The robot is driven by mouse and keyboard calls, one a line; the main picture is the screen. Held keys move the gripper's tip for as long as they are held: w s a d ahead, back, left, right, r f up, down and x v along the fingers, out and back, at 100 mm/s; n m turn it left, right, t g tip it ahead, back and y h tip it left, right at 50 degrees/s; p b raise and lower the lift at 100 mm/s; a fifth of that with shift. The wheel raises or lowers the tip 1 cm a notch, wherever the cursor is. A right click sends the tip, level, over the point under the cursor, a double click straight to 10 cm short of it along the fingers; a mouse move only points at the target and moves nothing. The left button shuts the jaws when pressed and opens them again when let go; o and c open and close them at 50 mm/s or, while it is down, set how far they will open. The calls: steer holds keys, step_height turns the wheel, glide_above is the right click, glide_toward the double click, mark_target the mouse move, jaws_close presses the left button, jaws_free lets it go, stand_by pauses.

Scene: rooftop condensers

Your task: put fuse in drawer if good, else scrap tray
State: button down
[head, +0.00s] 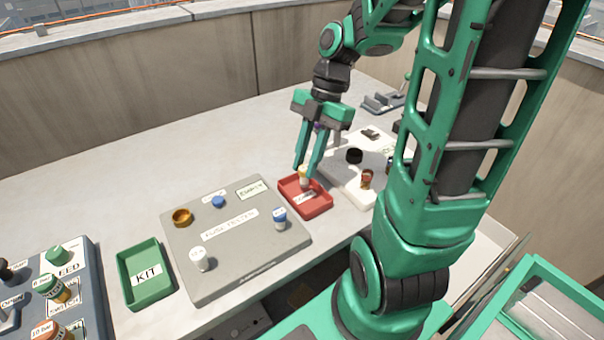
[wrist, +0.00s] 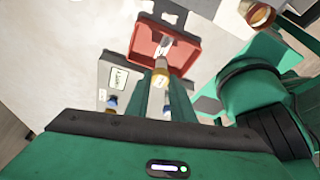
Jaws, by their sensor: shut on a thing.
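My gripper (head: 306,172) is shut on a fuse (head: 303,173), a small pale cylinder with a brass-coloured end. It holds the fuse over the red tray (head: 322,209); I cannot tell if the fuse touches the tray. In the wrist view the fuse (wrist: 160,72) sits between the fingers, with the red tray (wrist: 192,52) beyond it. The red tray has a white label, partly hidden. The grey fuse tester board (head: 225,262) lies left of the tray, with a brass ring, blue parts and a white knob on it. No drawer is clearly identifiable.
A green KIT tray (head: 145,272) stands left of the tester, and a control panel (head: 85,290) is at the far left. A white board (head: 345,178) with an orange-brown part (head: 367,179) and a black part (head: 354,156) lies right of the red tray.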

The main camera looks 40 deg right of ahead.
steer(key=shift+f, duration=2)
steer(key=c, duration=1.5)
jaws_free()
steer(key=shift+f, duration=0.1)
steer(key=shift+c, duration=0.2)
steer(key=v, duration=1.2)
steer(key=s+d+f+m+h, duration=0.1)
steer(key=s+f+m+h, duration=0.1)
steer(key=s+m, duration=0.5)
steer(key=s+d+f+m+t+h, duration=0.1)
steer(key=s+m, duration=0.6)
steer(key=m, duration=1.3)
steer(key=shift+d+f+h, duration=0.2)
steer(key=shift+f+h, duration=0.4)
steer(key=shift+f, duration=0.5)
